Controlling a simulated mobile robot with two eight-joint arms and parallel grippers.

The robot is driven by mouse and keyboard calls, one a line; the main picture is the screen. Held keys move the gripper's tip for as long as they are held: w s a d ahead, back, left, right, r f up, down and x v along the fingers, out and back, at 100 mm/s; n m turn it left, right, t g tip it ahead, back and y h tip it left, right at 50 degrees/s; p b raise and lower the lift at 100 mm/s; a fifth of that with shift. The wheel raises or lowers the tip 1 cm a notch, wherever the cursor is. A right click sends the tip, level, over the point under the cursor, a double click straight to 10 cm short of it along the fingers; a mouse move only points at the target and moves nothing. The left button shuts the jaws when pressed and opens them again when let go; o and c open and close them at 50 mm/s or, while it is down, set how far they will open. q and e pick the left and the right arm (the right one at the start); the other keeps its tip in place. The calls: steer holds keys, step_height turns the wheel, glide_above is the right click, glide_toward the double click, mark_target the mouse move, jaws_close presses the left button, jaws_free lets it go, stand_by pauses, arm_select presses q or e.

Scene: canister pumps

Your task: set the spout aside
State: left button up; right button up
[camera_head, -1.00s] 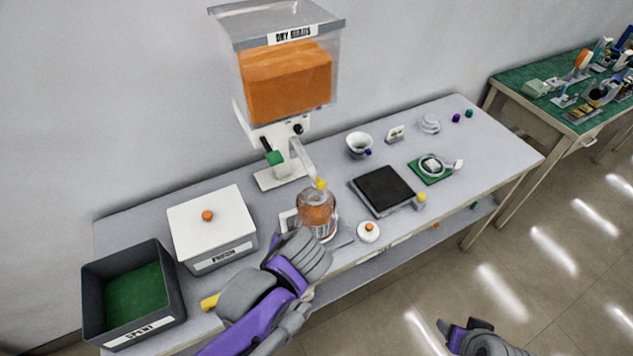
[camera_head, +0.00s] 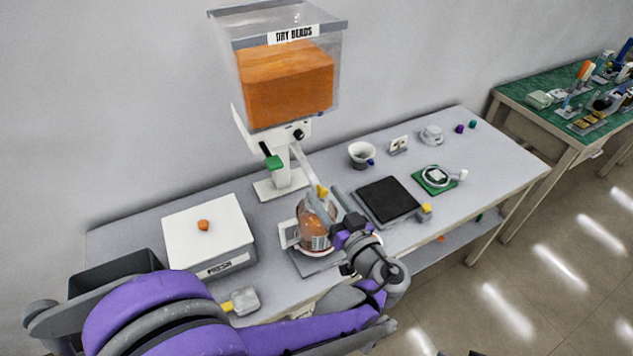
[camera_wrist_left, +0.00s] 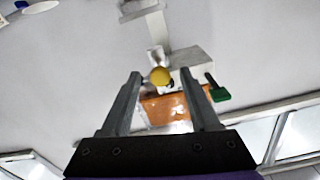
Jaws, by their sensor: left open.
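The dispenser's slanted grey spout (camera_head: 304,162) reaches down from its white body, with a yellow tip (camera_head: 321,190) above a clear jar of orange beads (camera_head: 313,240). My left gripper (camera_head: 331,196) is beside the yellow tip, over the jar. In the left wrist view my left gripper (camera_wrist_left: 160,84) is open, and a round yellow piece (camera_wrist_left: 160,76) shows between its fingers, with no visible grip on it. Whether the fingers touch it cannot be told. My right gripper is out of view.
The bead hopper (camera_head: 287,85) with its green lever (camera_head: 274,162) stands behind. A FRESH box (camera_head: 208,232) is at left, the dark bin (camera_head: 115,270) partly behind my arm. A black pad (camera_head: 388,199) and white cup (camera_head: 361,155) lie right.

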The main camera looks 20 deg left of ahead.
mark_target(317, 182)
arm_select(q)
steer(key=x, duration=0.5)
jaws_close()
stand_by(1.4)
